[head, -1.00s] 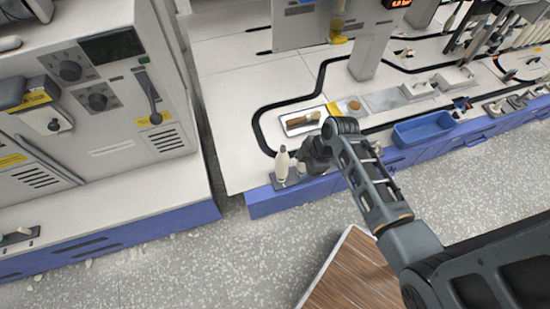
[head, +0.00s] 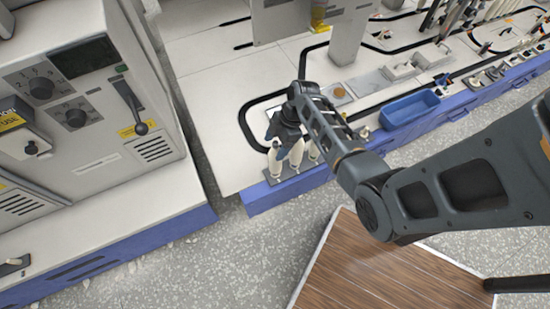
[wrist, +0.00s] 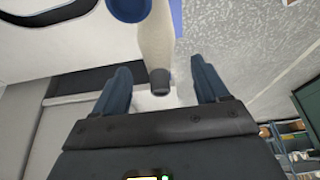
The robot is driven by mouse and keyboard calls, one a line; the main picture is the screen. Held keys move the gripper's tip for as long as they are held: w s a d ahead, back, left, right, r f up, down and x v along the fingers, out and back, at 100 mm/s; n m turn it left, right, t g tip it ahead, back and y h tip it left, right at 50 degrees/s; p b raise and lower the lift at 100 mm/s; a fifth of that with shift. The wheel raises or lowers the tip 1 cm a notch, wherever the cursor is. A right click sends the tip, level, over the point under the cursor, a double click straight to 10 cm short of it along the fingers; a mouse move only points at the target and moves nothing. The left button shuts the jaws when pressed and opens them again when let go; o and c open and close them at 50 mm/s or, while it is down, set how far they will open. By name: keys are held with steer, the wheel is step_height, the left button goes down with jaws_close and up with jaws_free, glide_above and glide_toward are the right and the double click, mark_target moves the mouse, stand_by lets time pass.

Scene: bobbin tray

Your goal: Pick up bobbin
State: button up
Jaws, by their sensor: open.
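Pale cream bobbins stand in a row on a dark base at the bench's front edge in the head view, such as the left bobbin (head: 275,162) and the middle one (head: 296,153). My gripper (head: 283,134) is above and against them in the picture and partly hides their tops. In the wrist view my gripper (wrist: 161,86) is open, with one blue finger on each side. A cream bobbin (wrist: 156,40) with a dark tip lies in line with the gap, its tip near the finger ends. Whether it touches a finger I cannot tell.
A blue bin (head: 408,108) stands on the bench to the right. A grey post (head: 349,40) rises behind. A control cabinet (head: 90,95) is at left. A wooden tabletop (head: 380,270) is below my arm. Speckled floor lies between.

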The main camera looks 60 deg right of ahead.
steer(key=shift+x, duration=1.15)
jaws_close()
